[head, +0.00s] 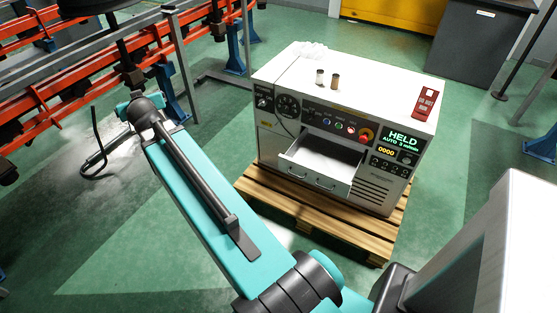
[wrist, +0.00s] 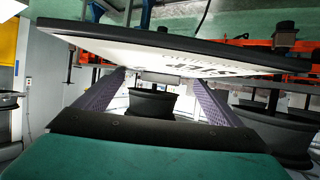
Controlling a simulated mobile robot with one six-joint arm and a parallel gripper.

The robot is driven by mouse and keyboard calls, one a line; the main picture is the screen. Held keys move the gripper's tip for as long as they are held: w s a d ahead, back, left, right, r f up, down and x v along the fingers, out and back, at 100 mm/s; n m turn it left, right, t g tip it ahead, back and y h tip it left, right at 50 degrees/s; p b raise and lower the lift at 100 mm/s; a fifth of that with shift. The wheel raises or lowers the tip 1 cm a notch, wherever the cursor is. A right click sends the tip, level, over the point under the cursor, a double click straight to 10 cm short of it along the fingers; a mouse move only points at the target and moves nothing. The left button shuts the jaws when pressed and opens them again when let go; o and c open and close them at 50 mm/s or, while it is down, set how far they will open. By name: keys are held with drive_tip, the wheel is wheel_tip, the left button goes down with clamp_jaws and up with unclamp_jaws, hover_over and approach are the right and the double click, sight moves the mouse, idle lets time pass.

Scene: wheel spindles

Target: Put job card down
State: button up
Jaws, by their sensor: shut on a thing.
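In the wrist view my gripper (wrist: 158,78) is shut on a flat board with a black rim and a white face with dark lettering, which I take to be the job card (wrist: 120,48). The card spans the upper part of that view, tilted, with its face seen at a shallow angle. Most of its lettering is too foreshortened to read. The two dark, textured fingers reach up to its near side. In the head view my arm reaches to the upper left, toward the orange rails. The fingers and the card cannot be made out there.
A white control cabinet (head: 350,95) stands on a wooden pallet (head: 300,215), its drawer (head: 318,165) open. Two small cylinders, a white crumpled thing and a red panel (head: 425,103) are on top. Orange rails (head: 60,110) run at left. Dark wheels (wrist: 265,130) show in the wrist view.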

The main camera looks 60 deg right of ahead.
drive_tip(key=s+d+f+m+g+h+b, duration=0.2)
drive_tip(key=s+d+f, duration=0.4)
drive_tip(key=s+d, duration=0.3)
drive_tip(key=s+d+f+m+g+h+b, duration=0.25)
drive_tip(key=s+d+f, duration=0.4)
drive_tip(key=d, duration=0.55)
drive_tip(key=s+d+f+m+g+h+b, duration=0.1)
drive_tip(key=s+d+f+m+h+b, duration=0.15)
drive_tip(key=s+d+f, duration=0.65)
drive_tip(key=s+d+f+m+g+b, duration=0.1)
drive_tip(key=s+d+f, duration=0.3)
drive_tip(key=s, duration=0.6)
drive_tip(key=s+d+f+m+g+b, duration=0.2)
drive_tip(key=s+d+f+b, duration=0.2)
drive_tip(key=s+f, duration=0.3)
drive_tip(key=s+d+f+m+g+b, duration=0.2)
drive_tip(key=s+d+f, duration=0.3)
drive_tip(key=s, duration=0.9)
drive_tip(key=shift+s+d+f+g+b, duration=0.35)
drive_tip(key=shift+f+b, duration=0.1)
drive_tip(key=shift+f, duration=0.15)
drive_tip(key=shift+w+d+f+h+b, duration=0.1)
drive_tip(key=shift+h+b, duration=0.2)
drive_tip(key=shift+b, duration=0.2)
drive_tip(key=w+d+f+b, duration=0.1)
drive_tip(key=w+d+b, duration=0.3)
drive_tip(key=w+d, duration=0.6)
drive_tip(key=shift+w+d+f+b, duration=0.15)
drive_tip(key=shift+w+d+b, duration=0.2)
drive_tip(key=shift+d, duration=0.4)
